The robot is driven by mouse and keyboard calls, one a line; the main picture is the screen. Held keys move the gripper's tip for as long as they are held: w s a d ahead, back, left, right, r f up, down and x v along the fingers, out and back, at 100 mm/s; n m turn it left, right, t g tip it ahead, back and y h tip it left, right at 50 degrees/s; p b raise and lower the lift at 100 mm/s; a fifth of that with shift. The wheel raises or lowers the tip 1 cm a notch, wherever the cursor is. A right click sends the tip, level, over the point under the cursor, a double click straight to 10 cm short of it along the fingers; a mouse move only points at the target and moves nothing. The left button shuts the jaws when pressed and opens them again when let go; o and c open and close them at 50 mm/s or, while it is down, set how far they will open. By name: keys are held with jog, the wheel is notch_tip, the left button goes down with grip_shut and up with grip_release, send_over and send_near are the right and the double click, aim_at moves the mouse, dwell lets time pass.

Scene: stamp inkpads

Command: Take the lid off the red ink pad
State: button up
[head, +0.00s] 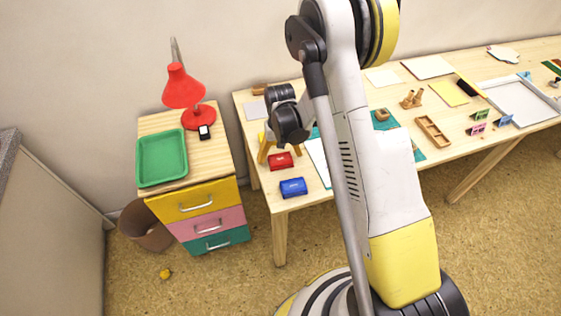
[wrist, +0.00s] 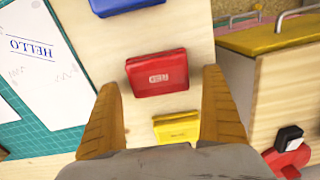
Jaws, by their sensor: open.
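The red ink pad (head: 280,161) is a small red box with its lid on, lying near the left end of the long table. In the wrist view the red pad (wrist: 157,73) lies ahead of and between the yellow-orange fingers. My gripper (wrist: 163,97) is open and empty above the table, pointing down. In the head view my gripper (head: 271,149) is just left of and behind the red pad. I see no contact with it. A blue ink pad (head: 293,187) lies in front of the red one. A yellow ink pad (wrist: 176,128) is partly hidden by my gripper.
A green cutting mat (wrist: 60,138) with a paper marked HELLO (wrist: 30,60) lies beside the pads. A drawer cabinet (head: 160,125) with a green tray (head: 162,184) and a red lamp (head: 183,90) stands left of the table, across a gap.

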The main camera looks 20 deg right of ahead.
jog(key=c, duration=0.9)
jog(key=shift+r, duration=0.1)
jog(key=shift+c, duration=0.2)
